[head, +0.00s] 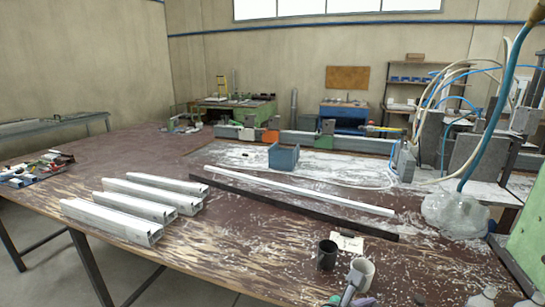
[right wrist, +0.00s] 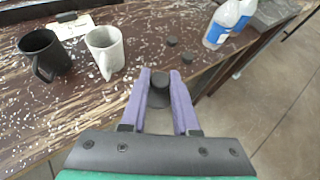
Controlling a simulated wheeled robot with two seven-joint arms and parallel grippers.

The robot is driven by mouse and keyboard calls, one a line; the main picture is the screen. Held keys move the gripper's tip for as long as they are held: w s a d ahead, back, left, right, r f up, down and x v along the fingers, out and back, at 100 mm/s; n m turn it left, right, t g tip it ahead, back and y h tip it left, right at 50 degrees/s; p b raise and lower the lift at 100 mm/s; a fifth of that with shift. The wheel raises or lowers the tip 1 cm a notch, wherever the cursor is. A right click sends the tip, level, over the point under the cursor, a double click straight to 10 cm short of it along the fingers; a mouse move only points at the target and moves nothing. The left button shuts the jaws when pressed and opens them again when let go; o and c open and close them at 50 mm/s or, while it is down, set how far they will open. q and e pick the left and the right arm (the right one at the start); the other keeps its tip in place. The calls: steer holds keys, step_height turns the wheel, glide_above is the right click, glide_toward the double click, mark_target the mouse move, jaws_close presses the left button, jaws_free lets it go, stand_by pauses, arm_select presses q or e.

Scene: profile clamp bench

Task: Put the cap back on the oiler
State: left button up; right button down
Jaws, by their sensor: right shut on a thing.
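In the right wrist view my right gripper (right wrist: 160,80) has purple fingers shut on a small black round piece, which looks like the cap (right wrist: 159,83). It is held near the table's front edge. The cap's underside is hidden, and I cannot tell whether it touches anything below. I cannot make out the oiler for certain in either view. My left gripper is not in view.
A black mug (head: 326,256) and a white mug (head: 362,271) stand near the front edge; the right wrist view shows them left of the gripper. Several white profiles (head: 110,222) lie left.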

steer(key=s+a+r+y+p, duration=0.1)
steer(key=s+a+r+p, duration=0.2)
steer(key=r, duration=0.4)
steer(key=shift+s+a+n+t+p, duration=0.3)
steer(key=shift+s+a+t+p, duration=0.1)
steer(key=shift+a+p, duration=0.05)
steer(key=shift+r, duration=0.1)
